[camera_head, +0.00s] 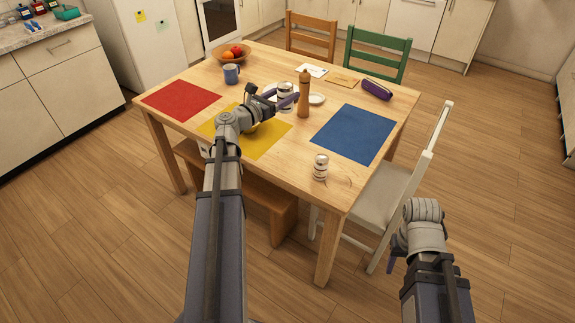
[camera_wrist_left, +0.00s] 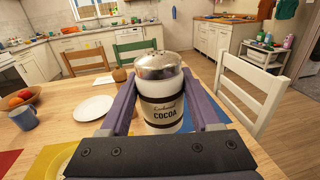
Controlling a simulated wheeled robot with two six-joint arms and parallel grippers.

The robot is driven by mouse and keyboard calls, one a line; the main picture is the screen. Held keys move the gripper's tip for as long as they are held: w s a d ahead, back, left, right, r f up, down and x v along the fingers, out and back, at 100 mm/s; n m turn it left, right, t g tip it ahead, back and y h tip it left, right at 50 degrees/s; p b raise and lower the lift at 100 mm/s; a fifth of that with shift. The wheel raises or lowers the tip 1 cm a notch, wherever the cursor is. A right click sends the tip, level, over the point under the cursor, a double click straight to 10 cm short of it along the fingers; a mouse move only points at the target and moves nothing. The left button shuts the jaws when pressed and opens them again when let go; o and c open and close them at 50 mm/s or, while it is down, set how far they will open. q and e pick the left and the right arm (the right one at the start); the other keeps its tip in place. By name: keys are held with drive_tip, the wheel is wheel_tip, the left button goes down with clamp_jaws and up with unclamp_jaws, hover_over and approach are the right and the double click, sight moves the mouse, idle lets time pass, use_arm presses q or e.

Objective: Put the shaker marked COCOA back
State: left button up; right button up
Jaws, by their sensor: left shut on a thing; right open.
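The shaker marked COCOA (camera_wrist_left: 164,98) is white with dark bands and a silver perforated top, and stands upright between my fingers in the left wrist view. In the head view the same shaker (camera_head: 286,93) shows partly behind my left gripper (camera_head: 283,102), over the far middle of the table. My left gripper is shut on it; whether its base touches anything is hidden. A second white shaker (camera_head: 320,167) with dark bands stands near the table's front right edge; its label is too small to read. My right gripper (camera_head: 392,262) is right of the table, its fingers mostly hidden.
The wooden table (camera_head: 180,130) bears a red mat (camera_head: 181,99), a yellow mat (camera_head: 268,142) and a blue mat (camera_head: 353,134). A tall wooden mill (camera_head: 304,95) stands close right of the held shaker. A blue mug (camera_head: 231,74), fruit bowl (camera_head: 231,55) and purple case (camera_head: 377,90) stand farther back.

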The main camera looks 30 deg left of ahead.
use_arm(q)
drive_tip(key=w+f+b, duration=0.1)
drive_tip(key=f+b, duration=0.6)
drive_tip(key=f, duration=0.1)
drive_tip(key=w+f+b, duration=0.1)
drive_tip(key=f+b, duration=0.6)
drive_tip(key=f, duration=0.1)
drive_tip(key=a+f+b, duration=0.1)
drive_tip(key=f+b, duration=0.6)
drive_tip(key=shift+w+f+b, duration=0.35)
drive_tip(key=shift+w+f, duration=0.05)
drive_tip(key=shift+r, duration=0.15)
drive_tip(key=o, duration=0.9)
drive_tip(key=shift+f, duration=0.2)
drive_tip(key=o, duration=0.5)
drive_tip(key=shift+r, duration=0.1)
